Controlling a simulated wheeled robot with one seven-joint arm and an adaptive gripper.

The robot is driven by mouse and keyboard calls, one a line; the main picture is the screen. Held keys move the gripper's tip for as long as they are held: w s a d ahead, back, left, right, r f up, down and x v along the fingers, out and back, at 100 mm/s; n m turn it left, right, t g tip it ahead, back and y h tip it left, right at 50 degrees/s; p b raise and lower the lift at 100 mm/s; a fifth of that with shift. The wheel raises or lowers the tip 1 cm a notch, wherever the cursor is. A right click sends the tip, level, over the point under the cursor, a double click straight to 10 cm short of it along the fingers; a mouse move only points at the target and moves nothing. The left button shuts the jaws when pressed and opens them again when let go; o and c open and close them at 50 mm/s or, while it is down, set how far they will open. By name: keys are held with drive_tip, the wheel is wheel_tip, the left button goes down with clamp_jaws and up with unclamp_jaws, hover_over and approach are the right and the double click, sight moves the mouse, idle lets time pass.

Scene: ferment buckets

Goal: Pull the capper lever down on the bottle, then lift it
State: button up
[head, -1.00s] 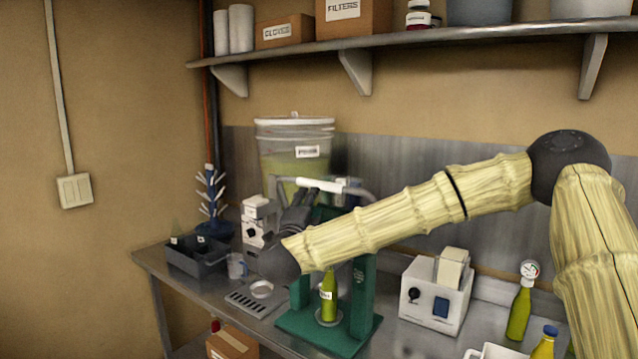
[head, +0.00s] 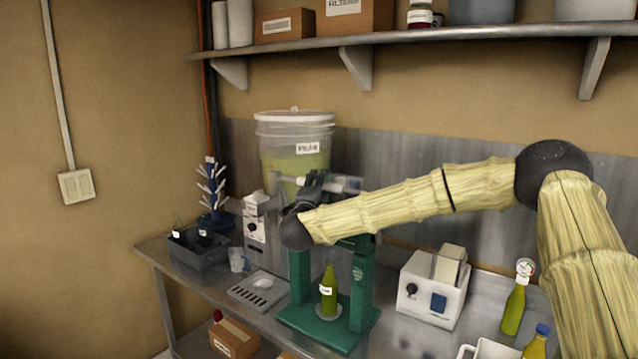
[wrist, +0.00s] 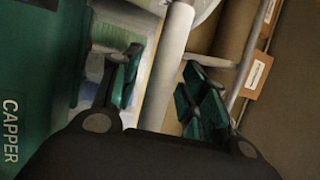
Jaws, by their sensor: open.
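The green capper (head: 361,290) stands on the steel bench, with a green bottle (head: 328,296) upright on its base plate. The capper lever's pale bar (head: 288,181) is raised at the top of the stand, partly hidden behind my gripper. My gripper (head: 318,184) is at the lever, high above the bottle. In the wrist view the lever's bar (wrist: 167,65) runs between the two open fingers of my gripper (wrist: 163,88), with space showing on both sides. The capper's green body (wrist: 40,85) fills the left of that view. My wrist and forearm hide part of the capper's upper frame.
A lidded bucket (head: 294,145) stands behind the capper. A white machine (head: 434,288) and several bottles, one with a gauge (head: 516,300), are to the right. A drip tray (head: 258,290), mug (head: 239,260) and dark crate (head: 200,248) are to the left. A shelf (head: 400,38) hangs above.

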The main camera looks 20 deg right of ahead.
drive_tip(key=shift+c, duration=0.2)
clamp_jaws()
